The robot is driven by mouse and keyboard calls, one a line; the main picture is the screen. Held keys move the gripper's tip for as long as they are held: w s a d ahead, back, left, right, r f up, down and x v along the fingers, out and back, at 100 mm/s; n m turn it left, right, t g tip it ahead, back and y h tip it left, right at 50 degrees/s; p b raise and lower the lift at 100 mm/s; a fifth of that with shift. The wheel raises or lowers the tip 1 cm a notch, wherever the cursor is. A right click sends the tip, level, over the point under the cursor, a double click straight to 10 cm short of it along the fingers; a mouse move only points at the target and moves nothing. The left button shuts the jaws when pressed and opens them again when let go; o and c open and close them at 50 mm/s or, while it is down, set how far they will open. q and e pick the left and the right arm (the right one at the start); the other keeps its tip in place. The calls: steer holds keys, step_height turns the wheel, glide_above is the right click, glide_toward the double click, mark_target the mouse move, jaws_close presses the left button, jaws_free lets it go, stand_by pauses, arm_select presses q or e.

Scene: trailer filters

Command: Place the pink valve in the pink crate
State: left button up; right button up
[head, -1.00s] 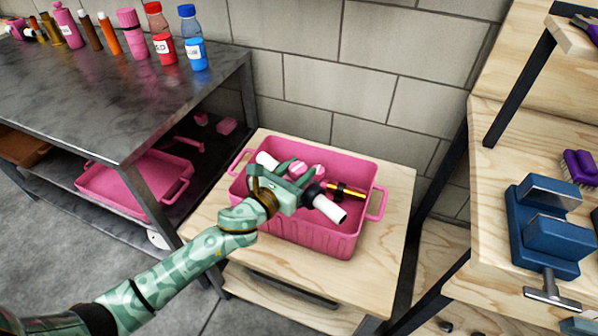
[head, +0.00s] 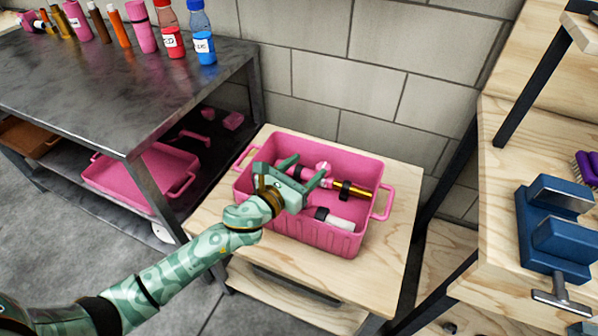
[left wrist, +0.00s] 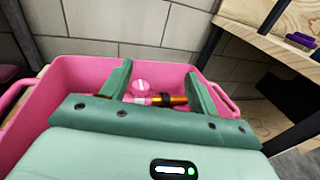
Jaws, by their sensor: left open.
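The pink crate (head: 315,236) stands on a low wooden table; its wall also shows in the left wrist view (left wrist: 88,75). A white-ended pipe piece with a black collar (head: 340,222) lies inside, partly hidden by my gripper. A pink rounded part (head: 323,168) shows beyond the jaws, and pink parts (left wrist: 140,84) show between them in the left wrist view. I cannot tell whether the pink parts and the pipe piece are one valve. My left gripper (head: 307,170) is open over the crate, its fingers apart and empty. My right gripper is out of view.
A gold-and-black tube (head: 352,190) lies in the crate. Left is a metal bench (head: 95,85) with several bottles, and another pink tray (head: 130,180) on its lower shelf. Right is a wooden bench with a blue vise (head: 556,230). A block wall stands behind.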

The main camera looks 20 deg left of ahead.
arm_select(q)
steer(key=shift+s+a+r+p, duration=0.15)
steer(key=shift+s+r+p, duration=0.35)
steer(key=shift+r+p, duration=0.15)
steer(key=v, duration=1.1)
steer(key=shift+p, duration=0.45)
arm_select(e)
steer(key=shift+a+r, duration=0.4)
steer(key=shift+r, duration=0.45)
arm_select(q)
steer(key=shift+f, duration=0.1)
